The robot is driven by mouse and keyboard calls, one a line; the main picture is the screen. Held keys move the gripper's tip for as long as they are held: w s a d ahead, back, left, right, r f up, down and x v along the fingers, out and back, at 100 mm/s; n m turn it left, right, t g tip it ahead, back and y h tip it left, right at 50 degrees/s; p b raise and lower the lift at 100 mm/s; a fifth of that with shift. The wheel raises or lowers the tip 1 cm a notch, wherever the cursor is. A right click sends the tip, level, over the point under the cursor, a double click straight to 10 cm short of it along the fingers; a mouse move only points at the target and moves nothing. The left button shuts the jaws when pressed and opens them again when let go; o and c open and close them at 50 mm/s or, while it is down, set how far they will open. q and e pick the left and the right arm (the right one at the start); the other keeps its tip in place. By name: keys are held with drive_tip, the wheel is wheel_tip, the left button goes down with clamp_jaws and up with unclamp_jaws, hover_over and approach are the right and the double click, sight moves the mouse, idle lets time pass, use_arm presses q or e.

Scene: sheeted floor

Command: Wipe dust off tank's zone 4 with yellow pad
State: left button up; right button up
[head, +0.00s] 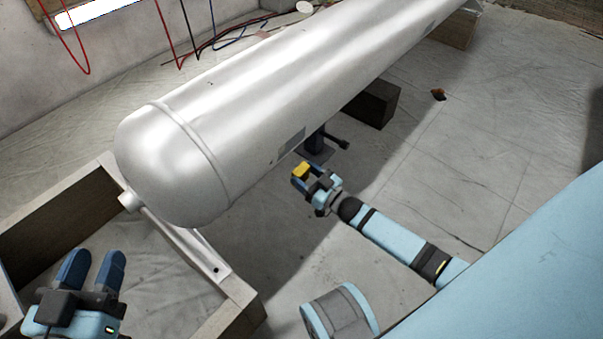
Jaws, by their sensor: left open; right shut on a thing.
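The tank (255,100) is a long white-silver cylinder with a rounded near end, running from centre left to the upper right. A grey rectangular patch (292,138) shows on its lower side. I cannot make out zone markings or dust. My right gripper (307,174) is shut on the yellow pad (301,171), in front of the tank's lower side, close to the patch; I cannot tell whether the pad touches the tank. The fingers hide part of the pad. My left gripper (92,270) is open and empty at the lower left, over the wooden frame.
A wooden frame (235,312) lies at the lower left below the tank's rounded end. A small brown thing (438,94) lies on the otherwise clear sheeted floor at right.

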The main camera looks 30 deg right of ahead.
sight(277, 153)
use_arm(q)
drive_tip(key=shift+w+a+r+m+t+b, duration=0.25)
drive_tip(key=shift+w+m+t+b, duration=0.2)
drive_tip(key=shift+m+b, duration=0.4)
use_arm(e)
drive_tip(key=shift+x, duration=2.8)
use_arm(q)
drive_tip(key=shift+f, duration=0.2)
use_arm(e)
drive_tip(key=shift+x, duration=0.95)
